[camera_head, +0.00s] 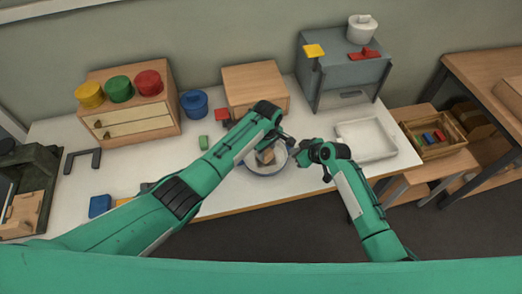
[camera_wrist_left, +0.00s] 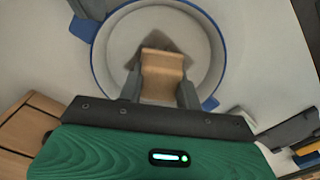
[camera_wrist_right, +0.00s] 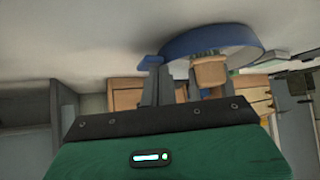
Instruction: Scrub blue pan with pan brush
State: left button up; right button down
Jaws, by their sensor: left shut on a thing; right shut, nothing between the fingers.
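The blue pan (camera_head: 249,172) sits on the white table, with a blue rim and pale inside. Its rim also shows in the left wrist view (camera_wrist_left: 222,52). My left gripper (camera_wrist_left: 160,78) is shut on the wooden block of the pan brush (camera_wrist_left: 163,62), held inside the pan's outline. My right gripper (camera_wrist_right: 166,88) is shut and empty, close beside the pan's right side in the head view, near a blue tab (camera_wrist_right: 151,62).
A white tray (camera_head: 391,150) lies right of my right gripper. Behind stand a wooden box (camera_head: 255,85), a blue pot (camera_head: 194,104) and a drawer unit (camera_head: 135,125) with coloured pots. A green block (camera_head: 203,142) and a blue block (camera_head: 100,206) lie on the table.

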pick_arm(q)
jog(key=shift+w+d+f, duration=0.1)
jog(key=shift+w+d, duration=0.05)
jog(key=shift+d, duration=0.7)
pick_arm(e)
jog(key=shift+w+d+f, duration=0.1)
pick_arm(q)
jog(key=shift+s+a, duration=0.2)
jog(key=shift+a, duration=0.7)
jog(key=shift+s+a, duration=0.15)
jog(key=shift+a, duration=0.75)
jog(key=shift+r, duration=0.2)
jog(key=shift+r, duration=3.5)
pick_arm(e)
notch_tip(320, 180, up, 6)
